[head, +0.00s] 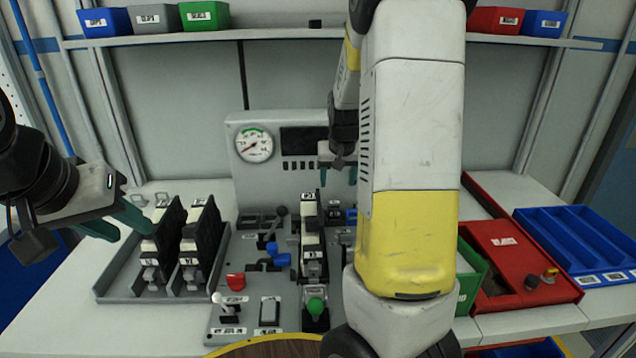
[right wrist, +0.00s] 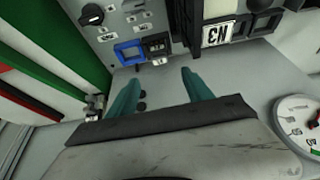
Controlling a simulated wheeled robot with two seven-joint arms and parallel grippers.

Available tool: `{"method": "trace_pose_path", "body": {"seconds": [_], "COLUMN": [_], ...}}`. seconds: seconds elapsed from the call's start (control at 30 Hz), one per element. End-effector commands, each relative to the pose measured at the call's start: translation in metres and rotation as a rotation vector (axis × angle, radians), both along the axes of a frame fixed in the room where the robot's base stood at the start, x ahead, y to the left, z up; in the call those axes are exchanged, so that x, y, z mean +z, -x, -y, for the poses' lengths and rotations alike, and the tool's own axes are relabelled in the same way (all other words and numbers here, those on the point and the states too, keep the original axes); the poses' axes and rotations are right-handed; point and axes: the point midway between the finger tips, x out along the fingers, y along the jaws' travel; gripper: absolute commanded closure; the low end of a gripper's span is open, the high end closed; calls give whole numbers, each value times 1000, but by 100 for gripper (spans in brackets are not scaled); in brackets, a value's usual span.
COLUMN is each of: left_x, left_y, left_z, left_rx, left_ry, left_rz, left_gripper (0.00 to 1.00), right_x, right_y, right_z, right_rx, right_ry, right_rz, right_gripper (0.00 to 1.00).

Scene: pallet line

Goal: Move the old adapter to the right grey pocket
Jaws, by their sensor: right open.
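A black-and-white adapter block (head: 312,238) stands in the middle of the grey fixture panel (head: 250,318). The right wrist view shows a block with an "N3" label (right wrist: 214,33) at its top edge. Two more black-and-white blocks, a left one (head: 165,235) and a right one (head: 200,240), stand upright in a grey tray (head: 120,288) on the left. No marking tells me which is old. My right gripper (head: 338,179) is open and empty behind and above the middle block; its two teal fingers are spread (right wrist: 160,78). My left gripper (head: 132,234) is open, beside the tray's left block.
A gauge box (head: 285,180) stands behind the panel. Levers and a green knob (head: 315,306) stick up from the panel. A red box (head: 510,262), a green bin (head: 473,270) and a blue tray (head: 580,245) are at right. My right arm hides the panel's right part.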

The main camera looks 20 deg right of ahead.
Motion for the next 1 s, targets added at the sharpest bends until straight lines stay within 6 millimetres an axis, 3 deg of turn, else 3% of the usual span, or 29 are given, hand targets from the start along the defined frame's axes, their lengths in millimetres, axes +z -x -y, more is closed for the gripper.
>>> {"method": "trace_pose_path", "body": {"seconds": [0.17,0.27,0.5,0.63,0.8,1.0], "left_x": [0,0,0,0,0,0], "left_y": [0,0,0,0,0,0], "left_z": [0,0,0,0,0,0], "left_rx": [0,0,0,0,0,0], "left_ry": [0,0,0,0,0,0], "left_rz": [0,0,0,0,0,0], "left_gripper": [64,64,64,64,64,64], "right_x": [18,39,100,122,135,136], "right_y": [14,34,113,162,218,253], "right_z": [-11,-30,-88,-113,-137,-149], "right_rx": [11,37,152,223,295,337], "right_ry": [-32,-81,-184,-197,-180,-152], "right_rz": [11,28,82,110,136,149], "right_gripper": [41,41,41,41,41,41]}}
